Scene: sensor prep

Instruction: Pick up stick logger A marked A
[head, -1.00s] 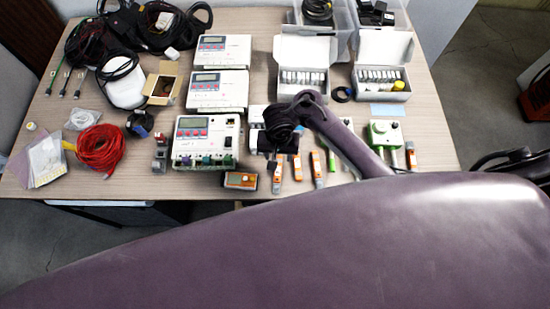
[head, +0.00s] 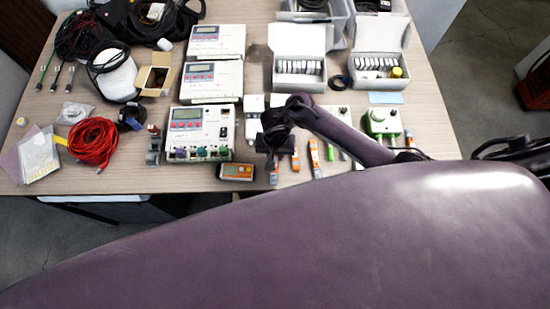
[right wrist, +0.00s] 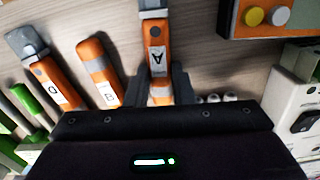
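Stick logger A (right wrist: 156,50) is an orange and grey stick with a white label marked A. It lies on the table, and its end shows just below my right gripper in the head view (head: 273,173). My right gripper (right wrist: 160,88) has its two dark fingers on either side of the logger's near part, with the logger between them. The fingers look open, with narrow gaps beside it; the near end is hidden by the gripper body. The right gripper also shows in the head view (head: 275,145). My left gripper is not in view.
Stick logger B (right wrist: 100,70) and another orange stick (right wrist: 55,85) lie left of A in the wrist view. An orange-framed meter (head: 237,171) and a white control box (head: 200,133) stand left of A in the head view. The table's front edge is close.

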